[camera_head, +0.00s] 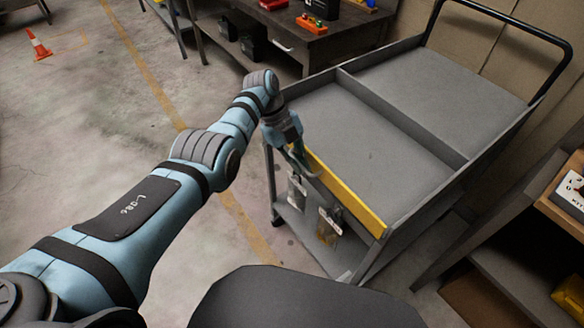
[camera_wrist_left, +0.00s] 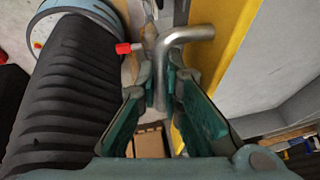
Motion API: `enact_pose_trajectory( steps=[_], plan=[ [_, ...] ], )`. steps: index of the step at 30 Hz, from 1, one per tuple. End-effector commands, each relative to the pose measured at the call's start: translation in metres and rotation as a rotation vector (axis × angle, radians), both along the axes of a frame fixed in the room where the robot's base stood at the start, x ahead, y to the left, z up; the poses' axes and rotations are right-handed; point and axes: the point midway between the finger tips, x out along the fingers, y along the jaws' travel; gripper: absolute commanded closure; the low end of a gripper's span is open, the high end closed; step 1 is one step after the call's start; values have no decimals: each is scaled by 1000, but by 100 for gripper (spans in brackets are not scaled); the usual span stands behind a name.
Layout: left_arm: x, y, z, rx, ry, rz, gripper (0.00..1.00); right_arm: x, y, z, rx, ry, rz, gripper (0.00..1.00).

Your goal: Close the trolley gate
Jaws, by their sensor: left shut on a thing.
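The grey trolley (camera_head: 352,80) stands ahead, with a flat top split by a divider. Its yellow gate (camera_head: 345,195) runs along the near edge of the top; in the left wrist view the yellow panel (camera_wrist_left: 225,55) is beside my fingers. My left gripper (camera_head: 297,155) is at the gate's far left end. In the left wrist view my left gripper (camera_wrist_left: 163,98) is shut on a bent metal rod (camera_wrist_left: 185,36), with a red-tipped pin (camera_wrist_left: 123,48) beside it. The gripper hides much of the gate's left end. My right gripper is not in view.
A dark workbench (camera_head: 290,45) with tools stands behind the trolley. A shelf (camera_head: 520,262) is close at the right. Tags (camera_head: 328,228) hang below the gate. A cone (camera_head: 38,44) stands far left; the floor at left is mostly clear.

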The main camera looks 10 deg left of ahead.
Motion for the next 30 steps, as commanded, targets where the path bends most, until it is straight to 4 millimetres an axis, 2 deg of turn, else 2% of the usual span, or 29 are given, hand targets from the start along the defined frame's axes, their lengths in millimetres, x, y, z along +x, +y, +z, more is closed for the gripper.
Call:
enact_pose_trajectory(
  steps=[13,14,15,24,27,30],
  plan=[
    [-2,-3,0,1,12,-3,100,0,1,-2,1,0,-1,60],
    [-2,-3,0,1,12,-3,90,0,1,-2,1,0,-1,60],
    [-1,-3,0,1,12,-3,84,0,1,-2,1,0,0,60],
    [0,0,1,4,8,2,84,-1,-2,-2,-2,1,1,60],
    [1,4,9,3,7,2,84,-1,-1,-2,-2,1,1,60],
    [4,13,29,4,4,4,84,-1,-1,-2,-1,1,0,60]
  ],
)
